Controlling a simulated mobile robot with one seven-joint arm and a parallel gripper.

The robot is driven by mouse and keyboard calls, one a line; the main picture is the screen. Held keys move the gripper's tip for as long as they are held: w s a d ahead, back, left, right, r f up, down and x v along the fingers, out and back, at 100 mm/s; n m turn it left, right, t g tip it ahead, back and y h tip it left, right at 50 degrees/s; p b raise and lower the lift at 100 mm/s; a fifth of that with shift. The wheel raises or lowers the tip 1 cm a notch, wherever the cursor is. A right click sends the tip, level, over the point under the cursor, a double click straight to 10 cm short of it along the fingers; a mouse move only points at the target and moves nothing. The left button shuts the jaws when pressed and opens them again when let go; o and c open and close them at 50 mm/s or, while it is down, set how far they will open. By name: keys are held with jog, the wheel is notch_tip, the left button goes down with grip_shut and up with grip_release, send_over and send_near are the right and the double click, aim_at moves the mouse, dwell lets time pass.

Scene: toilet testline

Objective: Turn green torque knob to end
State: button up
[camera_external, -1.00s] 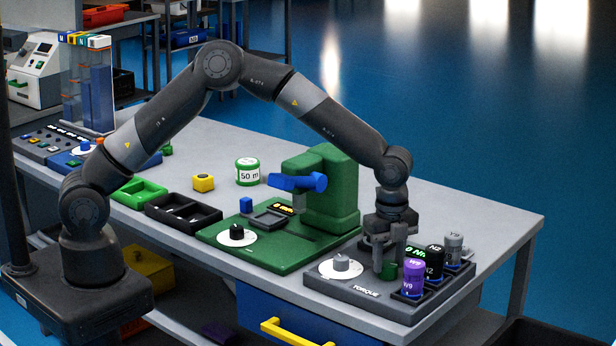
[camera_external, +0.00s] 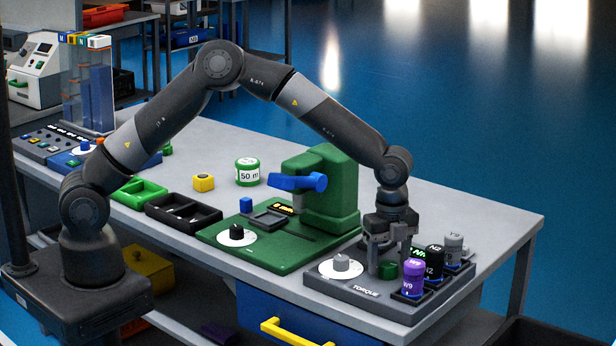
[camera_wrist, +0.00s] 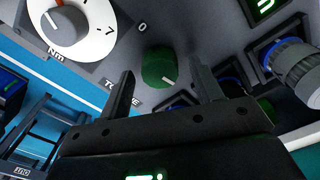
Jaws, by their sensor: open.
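The green torque knob (camera_external: 388,270) stands on the dark grey TORQUE panel (camera_external: 350,297). In the wrist view the green knob (camera_wrist: 158,67) shows a small white mark toward its lower right edge. My gripper (camera_external: 388,264) is open above the panel, with one finger on each side of the knob. In the wrist view the gripper (camera_wrist: 161,77) shows a clear gap between its fingertips, and the knob lies just beyond them. The fingers appear apart from the knob. Whether the tips still reach down beside it, I cannot tell.
A grey knob on a white dial (camera_external: 341,263) sits left of the green knob. Purple (camera_external: 413,277), black (camera_external: 434,262) and grey (camera_external: 453,249) labelled tools stand close on the right. The green machine (camera_external: 330,200) is behind left. The table's right rear is clear.

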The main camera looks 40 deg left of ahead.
aim_at(388, 263)
notch_tip(388, 263, up, 11)
dwell(0.5)
jog(key=shift+f, duration=0.1)
dwell(0.4)
